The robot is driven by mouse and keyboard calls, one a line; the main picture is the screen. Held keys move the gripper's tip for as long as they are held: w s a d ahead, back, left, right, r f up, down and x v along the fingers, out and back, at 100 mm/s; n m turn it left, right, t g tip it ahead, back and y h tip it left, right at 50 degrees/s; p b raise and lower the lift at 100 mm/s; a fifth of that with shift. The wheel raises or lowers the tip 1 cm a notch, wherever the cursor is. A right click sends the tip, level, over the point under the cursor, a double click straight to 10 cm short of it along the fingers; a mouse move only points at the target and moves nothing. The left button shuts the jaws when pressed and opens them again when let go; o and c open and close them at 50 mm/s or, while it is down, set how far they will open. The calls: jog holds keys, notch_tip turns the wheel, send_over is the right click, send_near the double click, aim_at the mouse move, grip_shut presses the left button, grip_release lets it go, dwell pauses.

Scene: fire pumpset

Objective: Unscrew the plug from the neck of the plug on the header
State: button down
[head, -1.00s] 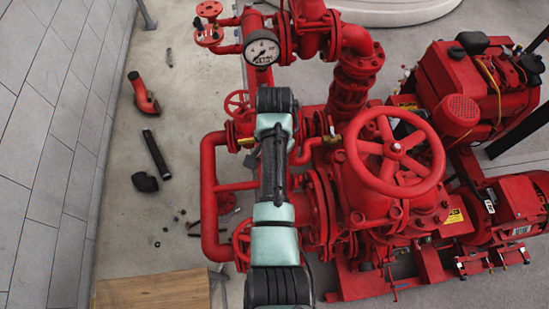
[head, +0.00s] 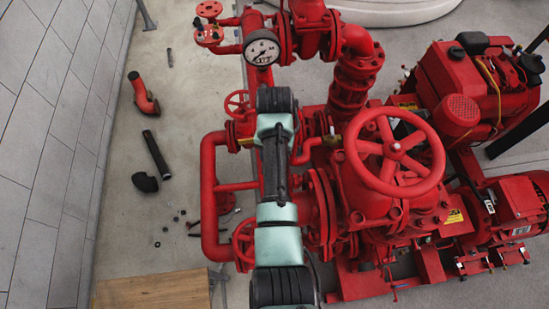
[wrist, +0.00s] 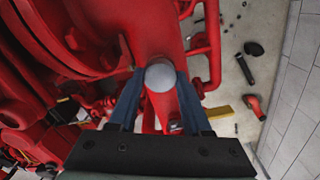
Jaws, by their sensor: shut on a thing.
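The plug (wrist: 160,76) shows in the wrist view as a rounded pale grey cap on the red header pipe (wrist: 152,28). My gripper (wrist: 161,84) has its two blue fingers on either side of the plug and is shut on it. The neck under the plug is hidden by the plug and the fingers. In the head view my mint and black arm covers the plug and my gripper.
A large red handwheel (head: 394,149) stands right of my arm. A pressure gauge (head: 262,50) and red pipes stand behind it. Loose black pipe parts (head: 156,155) and a wooden board (head: 153,291) lie on the floor at left.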

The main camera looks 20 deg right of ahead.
jog(key=n, duration=0.4)
jog(key=shift+n, duration=0.3)
jog(key=shift+n, duration=0.6)
jog(key=n, duration=0.3)
jog(key=n, duration=0.3)
jog(key=shift+n, duration=0.3)
jog(key=shift+r, duration=2.55)
